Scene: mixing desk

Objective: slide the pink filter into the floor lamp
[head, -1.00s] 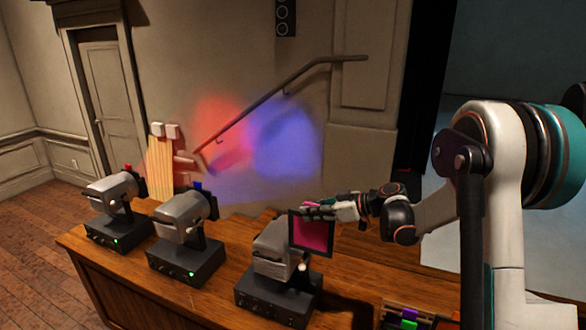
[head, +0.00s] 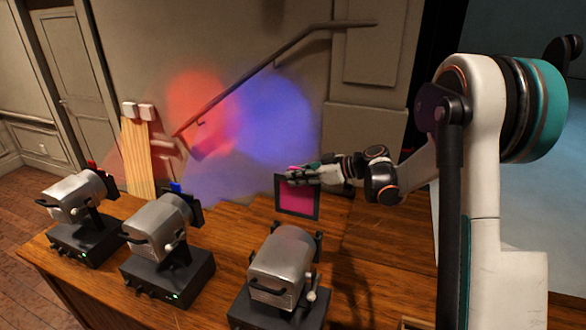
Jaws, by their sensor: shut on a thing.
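The pink filter (head: 298,200) is a square pink sheet in a dark frame, held upright. My gripper (head: 291,175) is shut on its top edge. In the head view the filter is above the rightmost grey lamp (head: 283,257), toward the wall side, and looks apart from it. That lamp has a black slotted front end (head: 310,240) and shows no coloured tab. I see no label telling which lamp is the floor lamp.
On the wooden desk (head: 370,250), two similar lamps stand to the left: one with a red tab (head: 91,164), one with a blue tab (head: 175,187). Red (head: 200,105) and blue (head: 272,120) light patches show on the wall. Desk right of the lamps is mostly clear.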

